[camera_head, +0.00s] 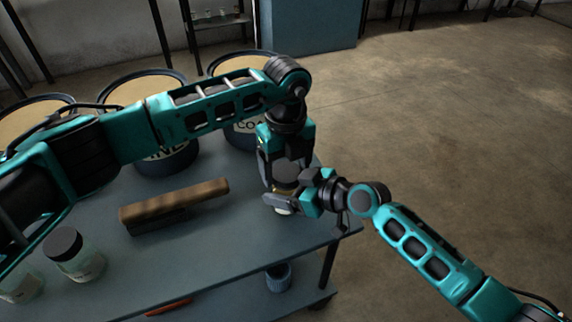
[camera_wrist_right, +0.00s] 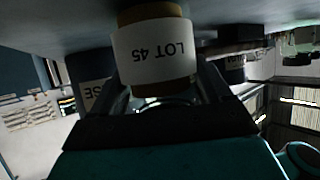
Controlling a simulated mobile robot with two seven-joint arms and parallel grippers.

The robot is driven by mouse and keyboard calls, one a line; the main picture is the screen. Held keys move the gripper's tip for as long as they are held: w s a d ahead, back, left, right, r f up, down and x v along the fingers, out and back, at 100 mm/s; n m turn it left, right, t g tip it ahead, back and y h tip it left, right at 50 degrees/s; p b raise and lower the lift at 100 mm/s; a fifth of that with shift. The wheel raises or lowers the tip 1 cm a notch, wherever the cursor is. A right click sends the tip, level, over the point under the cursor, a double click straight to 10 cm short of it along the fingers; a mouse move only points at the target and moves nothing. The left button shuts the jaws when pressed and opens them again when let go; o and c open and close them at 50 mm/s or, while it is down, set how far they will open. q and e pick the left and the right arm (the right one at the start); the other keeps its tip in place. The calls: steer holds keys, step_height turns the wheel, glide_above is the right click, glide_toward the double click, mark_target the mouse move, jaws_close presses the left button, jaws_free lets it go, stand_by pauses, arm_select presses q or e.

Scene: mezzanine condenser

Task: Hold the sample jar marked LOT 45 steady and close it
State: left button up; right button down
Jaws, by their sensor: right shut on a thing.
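The sample jar marked LOT 45 (camera_wrist_right: 155,52) fills the middle of the right wrist view, its white label upside down and amber contents showing. In the head view only a bit of the jar (camera_head: 283,210) shows near the table's front right corner. My right gripper (camera_head: 288,197) is shut on the jar from the right side. My left gripper (camera_head: 285,168) points down directly above the jar, its fingers on either side of a dark round shape, perhaps the lid. Whether it grips that shape, and how the lid sits on the jar, is hidden.
A brown wooden-topped block (camera_head: 175,203) lies left of the jar on the blue-grey table (camera_head: 225,255). A dark-lidded jar (camera_head: 75,258) stands at lower left, another jar beside it. Several large open drums (camera_head: 165,155) line the back. A ribbed blue container (camera_head: 278,277) sits below.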

arm_select(q)
steer(key=shift+o, duration=0.7)
steer(key=shift+r, duration=2.3)
steer(key=shift+c, duration=0.3)
steer(key=shift+r+n, duration=1.7)
steer(key=shift+r, duration=0.05)
steer(key=shift+f, duration=4.05)
